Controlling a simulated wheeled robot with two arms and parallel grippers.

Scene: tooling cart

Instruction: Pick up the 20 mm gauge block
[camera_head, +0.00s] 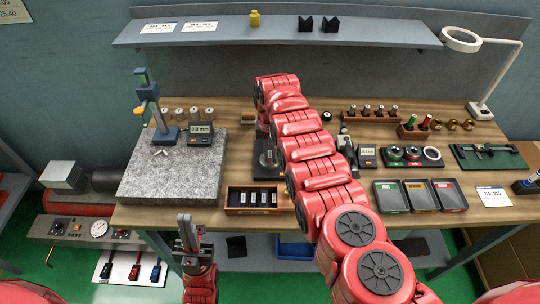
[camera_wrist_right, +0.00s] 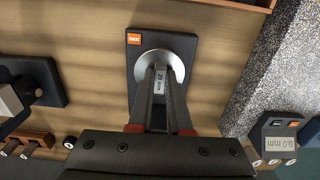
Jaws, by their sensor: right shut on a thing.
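In the head view my right arm covers much of this spot, and the base plate (camera_head: 268,172) shows only in part. My left gripper (camera_head: 188,232) points up in front of the bench, apart from everything; its jaw opening is unclear.
A wooden box (camera_head: 234,210) with several labelled blocks lies in front of the base plate. A granite plate (camera_head: 150,188) with a height gauge (camera_head: 150,105) stands to the left. A shelf (camera_head: 230,32) spans the back.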

